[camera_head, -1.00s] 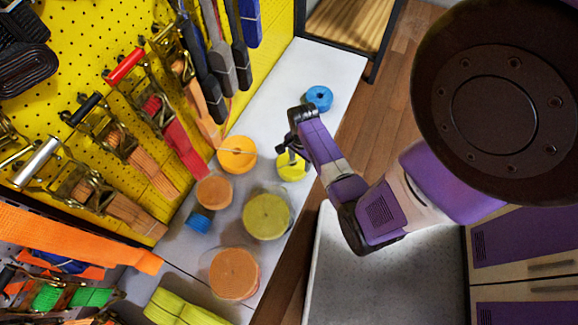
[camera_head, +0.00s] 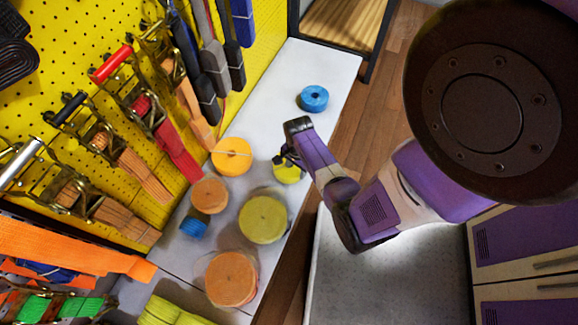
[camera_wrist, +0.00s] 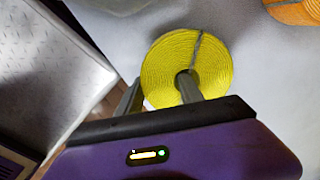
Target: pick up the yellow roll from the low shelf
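The yellow roll (camera_head: 288,175) lies on the pale low shelf (camera_head: 318,68), partly hidden by my gripper (camera_head: 283,161) in the head view. In the wrist view the yellow roll (camera_wrist: 210,62) shows its flat coiled top and a dark centre hole. My gripper (camera_wrist: 160,82) is open there. One finger is just outside the roll's left edge and the other is at the centre hole, so the roll's near wall lies between them. A small gap shows by the left finger. Finger depth is hard to tell.
A larger olive-yellow roll (camera_head: 263,219), an orange-yellow roll (camera_head: 231,156), orange rolls (camera_head: 209,195) and a blue roll (camera_head: 314,98) are nearby on the shelf. Straps hang on the yellow pegboard (camera_head: 100,35) to the left. A grey textured surface (camera_head: 375,280) is at lower right.

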